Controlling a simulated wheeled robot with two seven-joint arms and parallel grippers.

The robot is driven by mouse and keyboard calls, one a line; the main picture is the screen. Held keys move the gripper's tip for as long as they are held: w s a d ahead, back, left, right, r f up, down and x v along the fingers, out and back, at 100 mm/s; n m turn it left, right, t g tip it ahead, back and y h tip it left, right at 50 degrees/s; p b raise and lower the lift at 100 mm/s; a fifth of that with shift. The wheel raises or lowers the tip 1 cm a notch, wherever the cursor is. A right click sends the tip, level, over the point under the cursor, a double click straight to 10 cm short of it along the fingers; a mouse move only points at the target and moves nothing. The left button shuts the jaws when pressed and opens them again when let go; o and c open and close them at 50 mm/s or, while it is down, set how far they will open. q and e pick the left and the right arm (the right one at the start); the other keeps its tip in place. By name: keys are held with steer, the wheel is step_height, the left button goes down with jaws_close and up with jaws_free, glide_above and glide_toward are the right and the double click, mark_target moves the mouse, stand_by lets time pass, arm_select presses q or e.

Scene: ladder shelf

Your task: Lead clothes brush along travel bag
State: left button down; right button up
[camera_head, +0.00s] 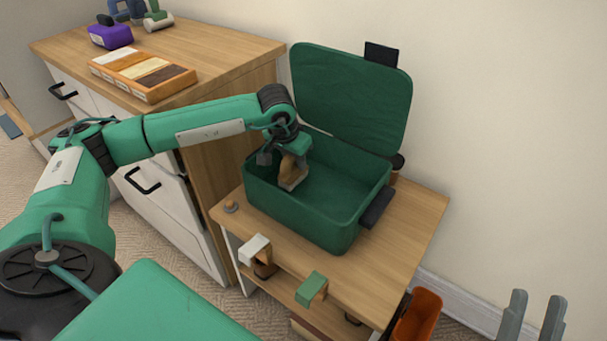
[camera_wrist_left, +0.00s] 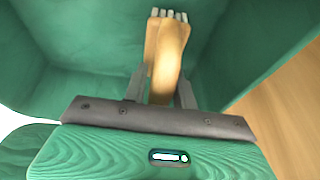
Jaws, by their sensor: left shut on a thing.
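The travel bag is a dark green box-like case (camera_head: 297,216) standing on a small wooden shelf unit, its lid (camera_head: 350,95) raised at the back. My left gripper (camera_head: 290,168) reaches into the open bag near its left side. It is shut on the clothes brush (camera_head: 293,176), a tan wooden piece. The left wrist view shows the brush (camera_wrist_left: 167,48) between the two grey fingers, with pale bristles at its far end. I cannot tell whether the brush touches the bag. My right gripper (camera_head: 537,294) shows at the bottom right, with its two grey fingers apart and empty.
A wooden cabinet (camera_head: 230,48) stands left of the bag, with an orange box (camera_head: 143,76) and a purple item (camera_head: 110,36) on it. White (camera_head: 255,248) and green (camera_head: 313,287) hooks sit at the shelf's front. An orange bin (camera_head: 418,314) stands lower right. The shelf top's right side is clear.

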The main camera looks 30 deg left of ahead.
stand_by(0.3)
arm_select(q)
steer(key=shift+r+p, duration=1.5)
steer(key=shift+r, duration=1)
